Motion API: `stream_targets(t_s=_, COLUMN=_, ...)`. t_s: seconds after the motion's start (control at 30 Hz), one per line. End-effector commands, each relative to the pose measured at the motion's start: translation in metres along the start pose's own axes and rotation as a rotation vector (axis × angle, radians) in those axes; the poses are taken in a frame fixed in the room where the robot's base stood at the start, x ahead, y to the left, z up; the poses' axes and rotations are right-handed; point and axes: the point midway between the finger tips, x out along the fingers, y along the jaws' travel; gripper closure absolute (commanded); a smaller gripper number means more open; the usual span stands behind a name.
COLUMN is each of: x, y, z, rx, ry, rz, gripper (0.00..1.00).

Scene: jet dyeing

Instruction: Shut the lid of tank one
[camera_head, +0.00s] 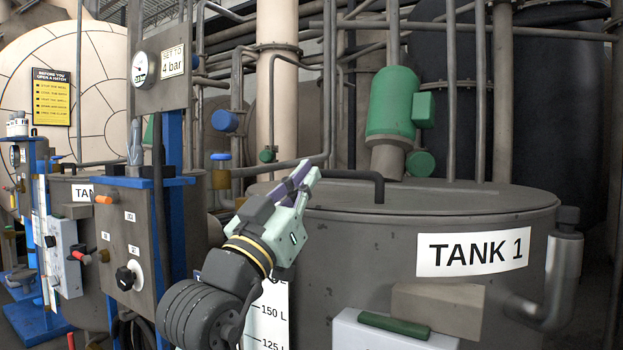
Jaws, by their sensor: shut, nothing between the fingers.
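Tank one (350,270) is a large grey drum on the right with a white "TANK 1" label (473,251). Its round grey lid (450,199) lies flat across the top, and I see no gap along the visible rim. A dark bent handle (378,186) stands at the lid's left side. My gripper (303,172) is shut and empty, pointing up and right in front of the tank's left rim. It overlaps the lid's left edge in the picture; I cannot tell whether it touches. My arm hides part of the tank's left side.
A grey control panel (135,235) with knobs stands left of my arm. A green motor (393,105) and vertical pipes rise behind the lid. A pipe elbow (558,275) juts out at right.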

Motion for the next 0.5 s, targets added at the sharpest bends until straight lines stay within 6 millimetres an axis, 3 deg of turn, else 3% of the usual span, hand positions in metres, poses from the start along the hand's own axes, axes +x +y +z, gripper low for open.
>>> stream_targets(t_s=0.03, x=-0.009, y=0.000, z=0.011, rx=0.001, ry=-0.002, rz=0.000, gripper=1.00)
stream_targets(t_s=0.2, x=-0.019, y=0.000, z=0.024, rx=0.001, ry=-0.004, rz=0.000, gripper=1.00)
stream_targets(t_s=0.5, x=-0.023, y=0.000, z=0.033, rx=-0.001, ry=-0.011, rz=0.000, gripper=1.00)
